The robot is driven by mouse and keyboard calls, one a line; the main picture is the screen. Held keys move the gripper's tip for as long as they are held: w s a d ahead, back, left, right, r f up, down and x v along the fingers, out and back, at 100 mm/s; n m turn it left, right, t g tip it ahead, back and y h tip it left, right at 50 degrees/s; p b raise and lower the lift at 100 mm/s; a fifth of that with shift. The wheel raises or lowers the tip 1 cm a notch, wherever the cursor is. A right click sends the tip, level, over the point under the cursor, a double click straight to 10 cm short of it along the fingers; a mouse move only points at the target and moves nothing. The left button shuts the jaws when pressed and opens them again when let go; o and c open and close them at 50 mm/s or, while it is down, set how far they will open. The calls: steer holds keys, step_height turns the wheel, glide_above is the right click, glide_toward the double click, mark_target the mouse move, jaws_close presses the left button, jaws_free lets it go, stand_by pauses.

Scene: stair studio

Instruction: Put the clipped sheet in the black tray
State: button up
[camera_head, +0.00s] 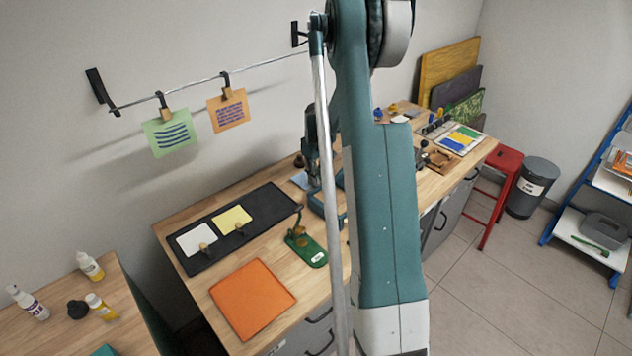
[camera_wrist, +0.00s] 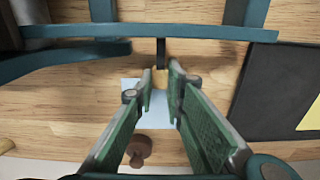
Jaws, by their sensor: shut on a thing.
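My gripper (camera_wrist: 161,78) is shut on a small tan clip (camera_wrist: 159,77) with a black hook in the wrist view. A pale blue sheet (camera_wrist: 152,116) hangs from this clip, partly hidden by the green fingers. In the head view the blue sheet (camera_head: 300,180) shows just beyond the tray's right end, beside my arm. Its exact height above the bench is unclear. The black tray (camera_head: 262,207) lies on the bench, holding a white sheet (camera_head: 202,239) and a yellow sheet (camera_head: 234,218), each with a clip. In the wrist view the tray (camera_wrist: 268,88) is at the right.
A green sheet (camera_head: 171,133) and an orange sheet (camera_head: 228,110) hang clipped on a wall line (camera_head: 190,82). A green device (camera_head: 306,247) and an orange mat (camera_head: 252,298) are in front of the tray. A brown knob-like object (camera_wrist: 139,151) is near my gripper.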

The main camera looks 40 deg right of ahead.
step_height(320, 180, up, 9)
steer(key=shift+f, duration=0.1)
stand_by(0.4)
steer(key=shift+d, duration=0.1)
stand_by(0.7)
